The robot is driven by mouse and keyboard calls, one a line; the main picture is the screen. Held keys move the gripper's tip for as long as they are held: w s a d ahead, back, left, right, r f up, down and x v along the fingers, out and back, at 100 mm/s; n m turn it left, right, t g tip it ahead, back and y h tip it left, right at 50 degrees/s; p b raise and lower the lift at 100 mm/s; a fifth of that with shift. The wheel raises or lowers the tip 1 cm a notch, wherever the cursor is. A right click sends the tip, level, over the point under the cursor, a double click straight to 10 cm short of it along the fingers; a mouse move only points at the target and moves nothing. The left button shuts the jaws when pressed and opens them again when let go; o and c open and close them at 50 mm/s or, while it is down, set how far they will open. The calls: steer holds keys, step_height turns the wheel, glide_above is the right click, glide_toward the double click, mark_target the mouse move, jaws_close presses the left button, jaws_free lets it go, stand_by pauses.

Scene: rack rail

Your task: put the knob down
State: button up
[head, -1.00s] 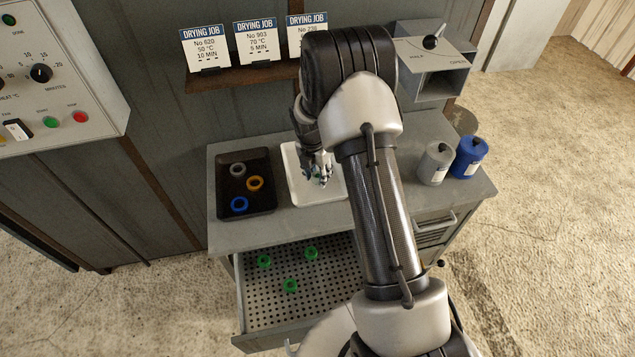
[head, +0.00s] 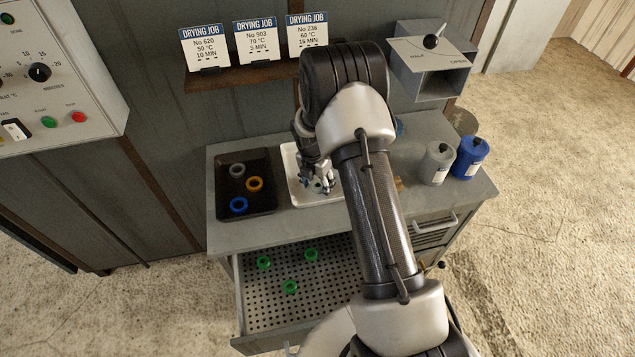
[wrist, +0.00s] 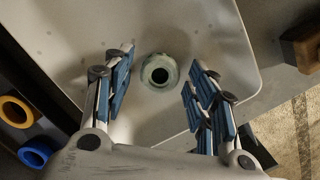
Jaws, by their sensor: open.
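A round grey-green piece with a dark hole (wrist: 159,72), which I take for the knob, rests in the white tray (wrist: 215,25). In the head view the white tray (head: 291,160) is on the grey worktop, and the piece is mostly hidden by my gripper (head: 322,188). In the wrist view my gripper (wrist: 158,95) is open. Its blue-padded fingers are to the left and right of the piece, with a clear gap on each side.
A black tray (head: 264,203) left of the white tray holds grey, orange and blue rings. Below, an open perforated drawer (head: 330,285) holds green rings. A grey canister (head: 435,165) and a blue one (head: 469,158) stand right. A brown block (wrist: 303,45) is beside the white tray.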

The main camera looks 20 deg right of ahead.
steer(key=s+a+r+m+p, duration=0.1)
steer(key=s+a+r+m, duration=0.1)
steer(key=r, duration=0.9)
steer(key=s+a+r+m+p, duration=0.1)
steer(key=s+a+r+m, duration=0.1)
steer(key=r, duration=0.8)
steer(key=s+a+r+m+t, duration=0.2)
steer(key=s+a+r+m, duration=0.1)
steer(key=s+r+m, duration=0.65)
steer(key=s+a+r+m, duration=0.2)
steer(key=s+m, duration=0.3)
steer(key=s, duration=0.4)
steer(key=s+a+r+m+t+y, duration=0.1)
steer(key=s+a+r+m, duration=0.2)
steer(key=s+m, duration=0.3)
steer(key=s+r, duration=0.1)
steer(key=s, duration=0.2)
steer(key=shift+s+a+r+t, duration=0.15)
steer(key=shift+a+r+t, duration=0.05)
steer(key=shift+r+t, duration=0.1)
